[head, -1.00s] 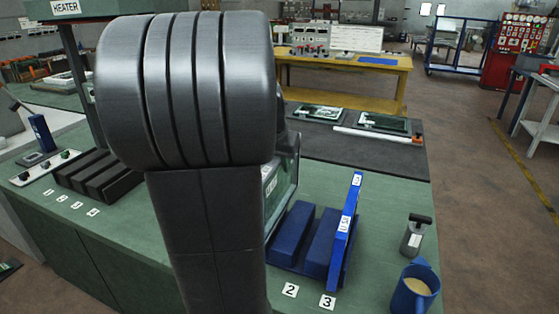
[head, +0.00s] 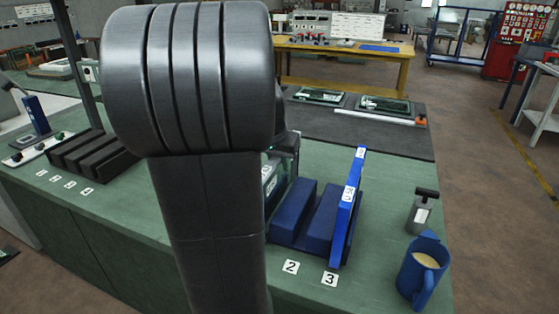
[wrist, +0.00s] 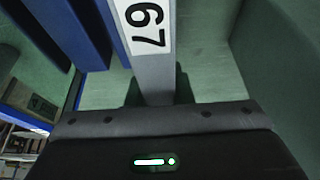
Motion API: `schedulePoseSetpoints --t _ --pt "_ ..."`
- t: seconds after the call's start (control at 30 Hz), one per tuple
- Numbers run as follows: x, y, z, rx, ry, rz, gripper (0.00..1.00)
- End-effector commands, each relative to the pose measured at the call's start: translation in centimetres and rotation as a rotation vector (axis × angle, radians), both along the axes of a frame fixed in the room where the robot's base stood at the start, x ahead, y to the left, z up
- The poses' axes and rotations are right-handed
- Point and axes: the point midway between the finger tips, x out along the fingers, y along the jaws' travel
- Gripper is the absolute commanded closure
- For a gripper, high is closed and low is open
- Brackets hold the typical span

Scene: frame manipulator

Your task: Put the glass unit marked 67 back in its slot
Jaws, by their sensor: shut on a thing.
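The glass unit marked 67 (wrist: 154,60) is in my gripper (wrist: 154,100); its grey edge with the white 67 label runs up the middle of the wrist view. In the head view a small part of the unit (head: 269,180) shows beside my arm, above the green bench. My arm hides most of the unit and the gripper. The blue rack (head: 293,210) stands just right of the unit, with tags 2 (head: 290,267) and 3 (head: 330,279) before it. A blue-framed unit (head: 347,205) stands upright at 3. The rack's left end is hidden.
A blue mug (head: 420,270) and a metal cylinder with a black handle (head: 422,210) stand right of the rack. A black slotted rack (head: 92,157) is at left. Flat panels (head: 385,105) lie on the dark mat behind. Some green bench (head: 390,190) is bare.

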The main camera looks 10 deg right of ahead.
Motion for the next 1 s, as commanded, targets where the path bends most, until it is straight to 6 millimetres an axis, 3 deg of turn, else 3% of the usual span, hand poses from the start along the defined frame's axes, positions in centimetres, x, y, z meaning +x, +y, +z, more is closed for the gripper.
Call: schedulePoseSetpoints --t 0.93,0.97,1.0 --pt "0.04 -0.01 -0.46 -0.001 -0.002 0.0 1.0" --pt "0.04 -0.01 -0.46 -0.001 -0.002 0.0 0.74" --pt "0.03 -0.01 -0.47 -0.001 -0.002 0.0 0.66"
